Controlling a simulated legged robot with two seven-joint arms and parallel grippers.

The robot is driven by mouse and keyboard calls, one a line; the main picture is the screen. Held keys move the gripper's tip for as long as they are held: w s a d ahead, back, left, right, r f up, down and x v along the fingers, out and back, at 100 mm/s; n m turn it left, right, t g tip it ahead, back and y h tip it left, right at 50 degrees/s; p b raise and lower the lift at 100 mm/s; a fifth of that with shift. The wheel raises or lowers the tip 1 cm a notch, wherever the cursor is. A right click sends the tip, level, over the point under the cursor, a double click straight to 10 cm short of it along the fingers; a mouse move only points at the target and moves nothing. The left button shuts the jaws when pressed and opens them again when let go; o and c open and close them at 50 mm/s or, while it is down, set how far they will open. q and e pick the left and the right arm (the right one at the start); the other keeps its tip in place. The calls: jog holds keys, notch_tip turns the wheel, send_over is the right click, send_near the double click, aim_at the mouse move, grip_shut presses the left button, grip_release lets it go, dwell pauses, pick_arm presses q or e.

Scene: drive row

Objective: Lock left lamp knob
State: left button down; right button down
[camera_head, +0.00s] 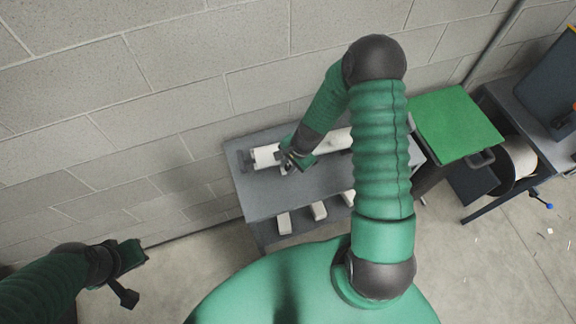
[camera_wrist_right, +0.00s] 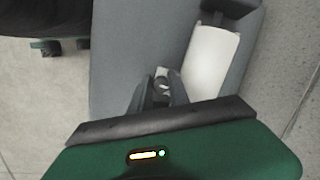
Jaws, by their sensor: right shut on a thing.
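A white cylindrical lamp (camera_head: 265,156) lies along the back of the grey table in the head view. Its white body (camera_wrist_right: 211,60) with a dark end cap also shows in the right wrist view. My right gripper (camera_head: 289,163) is at the lamp's front side, near its left end. In the wrist view its fingers (camera_wrist_right: 160,88) are shut on a small pale and grey piece beside the lamp body, likely the knob (camera_wrist_right: 161,77); the fingers partly hide it. My left gripper (camera_head: 128,276) hangs in the lower left, away from the table; its jaw opening is unclear.
The grey table (camera_head: 262,200) stands against a block wall. To the right are a green-topped stand (camera_head: 455,120), a pale roll (camera_head: 520,157) and a dark bench. My right arm hides part of the lamp row.

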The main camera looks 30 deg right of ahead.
jog(key=c, duration=1.3)
grip_release()
jog(key=shift+o, duration=0.2)
jog(key=v, duration=1.6)
jog(key=shift+r+b, duration=0.25)
jog(key=shift+b, duration=0.15)
jog(key=shift+s+d, duration=0.1)
jog(key=shift+s, duration=0.05)
